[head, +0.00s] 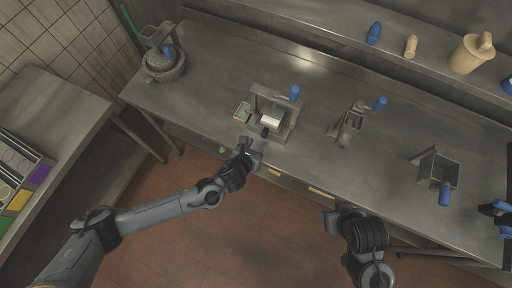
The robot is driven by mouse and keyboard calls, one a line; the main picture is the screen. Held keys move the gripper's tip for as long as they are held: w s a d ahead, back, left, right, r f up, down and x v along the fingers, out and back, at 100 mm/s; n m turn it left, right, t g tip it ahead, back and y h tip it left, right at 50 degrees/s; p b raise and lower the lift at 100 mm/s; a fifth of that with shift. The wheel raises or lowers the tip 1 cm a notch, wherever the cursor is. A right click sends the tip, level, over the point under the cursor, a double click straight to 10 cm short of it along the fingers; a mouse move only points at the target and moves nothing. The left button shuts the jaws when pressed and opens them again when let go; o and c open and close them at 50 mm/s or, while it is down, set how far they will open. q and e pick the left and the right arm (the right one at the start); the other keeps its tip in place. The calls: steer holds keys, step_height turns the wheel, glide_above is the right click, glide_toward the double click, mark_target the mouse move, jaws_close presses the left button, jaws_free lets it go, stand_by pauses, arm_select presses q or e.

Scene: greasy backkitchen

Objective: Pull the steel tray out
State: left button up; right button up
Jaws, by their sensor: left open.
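A grey press-like machine (287,117) with a blue-handled lever (294,92) stands on the steel worktable. A white block (270,119) sits in its opening, with a small black part (265,132) at the front. The steel tray is hard to make out there; I cannot tell its edges from the machine's base. My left gripper (257,145) is open and empty, close in front of the machine at the table's front edge. I cannot tell whether it touches anything. My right gripper (328,218) is low in front of the table, away from the machine; its fingers are unclear.
A small shallow dish (242,112) lies just left of the machine. A blue-handled device (350,124) and an open metal box (438,170) stand to the right. A round stone-like grinder (164,66) is at the far left. Bare tabletop separates them.

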mark_target(263, 135)
arm_select(q)
steer(key=b+x, duration=0.6)
steer(key=x, duration=0.1)
steer(key=shift+w+f+b, duration=0.15)
steer(key=shift+w+b, duration=0.05)
steer(key=shift+b, duration=0.2)
steer(key=shift+w+d+f, duration=0.1)
steer(key=shift+w, duration=0.25)
steer(key=shift+c, duration=1.3)
steer(key=shift+s, duration=0.1)
steer(key=c, duration=0.5)
steer(key=shift+r, duration=0.3)
